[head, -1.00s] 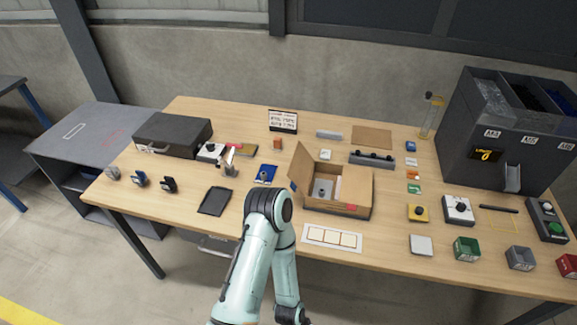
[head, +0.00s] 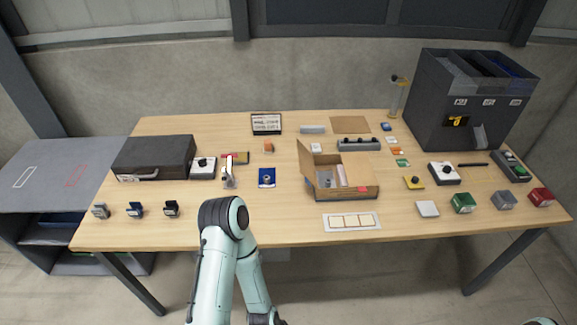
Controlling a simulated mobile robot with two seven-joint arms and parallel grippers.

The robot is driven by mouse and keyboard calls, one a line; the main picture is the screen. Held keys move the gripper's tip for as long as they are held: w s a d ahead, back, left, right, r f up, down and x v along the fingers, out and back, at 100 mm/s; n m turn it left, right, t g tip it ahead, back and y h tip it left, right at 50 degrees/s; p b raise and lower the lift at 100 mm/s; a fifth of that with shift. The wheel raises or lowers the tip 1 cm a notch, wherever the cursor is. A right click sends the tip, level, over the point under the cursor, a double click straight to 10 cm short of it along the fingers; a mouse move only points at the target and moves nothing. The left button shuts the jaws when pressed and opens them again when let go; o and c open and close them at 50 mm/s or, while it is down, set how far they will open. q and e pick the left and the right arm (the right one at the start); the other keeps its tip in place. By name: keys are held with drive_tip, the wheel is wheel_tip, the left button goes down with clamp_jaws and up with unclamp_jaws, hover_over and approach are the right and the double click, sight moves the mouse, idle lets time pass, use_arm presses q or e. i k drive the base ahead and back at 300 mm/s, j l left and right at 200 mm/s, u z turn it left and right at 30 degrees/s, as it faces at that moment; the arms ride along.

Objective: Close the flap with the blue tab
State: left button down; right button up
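An open cardboard box (head: 355,194) stands right of the table's middle. One flap (head: 305,159) stands up at its left back. A small dark bluish patch (head: 309,186) shows at the box's left side; I cannot tell whether it is the blue tab. Light-coloured items lie inside the box. A pale green arm of mine (head: 222,255) rises at the bottom, left of the box, with its elbow over the table's front edge. Neither gripper shows, and the arm is apart from the box in the picture.
A dark case (head: 153,157) is at left.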

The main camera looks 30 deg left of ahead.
sight(307, 168)
drive_tip(key=k+j, duration=0.25)
drive_tip(key=j, duration=0.15)
drive_tip(key=k+j, duration=0.2)
drive_tip(key=j, duration=0.2)
drive_tip(key=k+j, duration=0.25)
drive_tip(key=j, duration=0.15)
drive_tip(key=k+j, duration=0.25)
drive_tip(key=j, duration=0.15)
